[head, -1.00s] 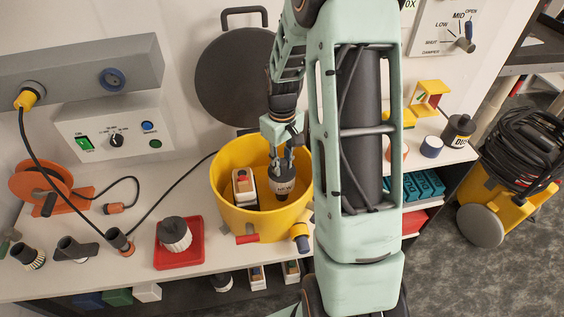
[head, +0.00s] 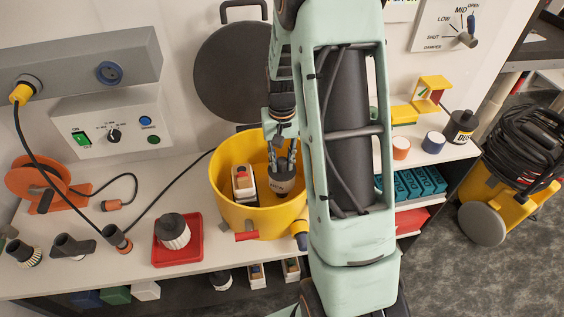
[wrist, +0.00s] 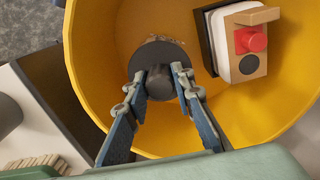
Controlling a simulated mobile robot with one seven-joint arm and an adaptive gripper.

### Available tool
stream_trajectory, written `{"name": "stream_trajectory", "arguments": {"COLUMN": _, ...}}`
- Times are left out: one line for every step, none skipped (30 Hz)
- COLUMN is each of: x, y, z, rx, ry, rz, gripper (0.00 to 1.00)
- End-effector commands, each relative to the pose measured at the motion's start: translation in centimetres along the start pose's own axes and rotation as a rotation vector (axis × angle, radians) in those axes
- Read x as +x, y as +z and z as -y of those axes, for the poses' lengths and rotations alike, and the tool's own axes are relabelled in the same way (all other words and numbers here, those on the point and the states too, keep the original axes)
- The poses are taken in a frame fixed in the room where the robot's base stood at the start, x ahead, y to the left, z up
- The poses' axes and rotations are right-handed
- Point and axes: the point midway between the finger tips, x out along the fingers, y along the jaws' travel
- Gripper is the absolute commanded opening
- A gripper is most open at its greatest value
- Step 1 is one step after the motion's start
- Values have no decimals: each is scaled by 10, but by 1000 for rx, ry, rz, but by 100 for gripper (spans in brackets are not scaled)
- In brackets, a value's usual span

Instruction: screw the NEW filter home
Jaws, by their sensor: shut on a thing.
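The new filter (head: 282,184) stands inside the open yellow drum (head: 232,205), with part of its label showing. In the wrist view it appears as a dark disc (wrist: 160,55) with a dark central knob (wrist: 160,82). My gripper (head: 283,158) reaches down into the drum from above. In the wrist view my gripper (wrist: 160,90) has its two fingers shut on the filter's knob, one on each side. The filter's underside and its seat are hidden.
A box with a red button (wrist: 249,40) is on the drum's inner side, close beside the filter. A pleated filter (head: 173,232) sits on a red tray (head: 190,254) to the left. A dark round lid (head: 235,75) leans at the back. My arm hides the drum's right side.

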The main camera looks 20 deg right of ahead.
Motion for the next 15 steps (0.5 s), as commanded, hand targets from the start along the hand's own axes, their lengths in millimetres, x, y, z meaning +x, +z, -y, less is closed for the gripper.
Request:
{"name": "stream_trajectory", "arguments": {"x": 0, "y": 0, "z": 0, "rx": 60, "ry": 0, "rz": 0, "gripper": 0}}
{"name": "stream_trajectory", "arguments": {"x": -1, "y": 0, "z": 0, "rx": 96, "ry": 0, "rz": 0, "gripper": 0}}
{"name": "stream_trajectory", "arguments": {"x": -1, "y": 0, "z": 0, "rx": 140, "ry": 1, "rz": -1, "gripper": 0}}
{"name": "stream_trajectory", "arguments": {"x": -1, "y": 0, "z": 0, "rx": 168, "ry": 1, "rz": -1, "gripper": 0}}
{"name": "stream_trajectory", "arguments": {"x": -1, "y": 0, "z": 0, "rx": 191, "ry": 0, "rz": 0, "gripper": 0}}
{"name": "stream_trajectory", "arguments": {"x": -1, "y": 0, "z": 0, "rx": 216, "ry": 0, "rz": -1, "gripper": 0}}
{"name": "stream_trajectory", "arguments": {"x": -1, "y": 0, "z": 0, "rx": 227, "ry": 0, "rz": -1, "gripper": 0}}
{"name": "stream_trajectory", "arguments": {"x": -1, "y": 0, "z": 0, "rx": 235, "ry": 0, "rz": -1, "gripper": 0}}
{"name": "stream_trajectory", "arguments": {"x": 0, "y": 0, "z": 0, "rx": 241, "ry": 0, "rz": -1, "gripper": 0}}
{"name": "stream_trajectory", "arguments": {"x": 0, "y": 0, "z": 0, "rx": 242, "ry": 0, "rz": -1, "gripper": 0}}
{"name": "stream_trajectory", "arguments": {"x": 0, "y": 0, "z": 0, "rx": 241, "ry": 0, "rz": -1, "gripper": 0}}
{"name": "stream_trajectory", "arguments": {"x": 0, "y": 0, "z": 0, "rx": 240, "ry": 0, "rz": -1, "gripper": 0}}
{"name": "stream_trajectory", "arguments": {"x": 0, "y": 0, "z": 0, "rx": 240, "ry": 0, "rz": -1, "gripper": 0}}
{"name": "stream_trajectory", "arguments": {"x": 0, "y": 0, "z": 0, "rx": 240, "ry": 0, "rz": -1, "gripper": 0}}
{"name": "stream_trajectory", "arguments": {"x": 0, "y": 0, "z": 0, "rx": 239, "ry": 0, "rz": -1, "gripper": 27}}
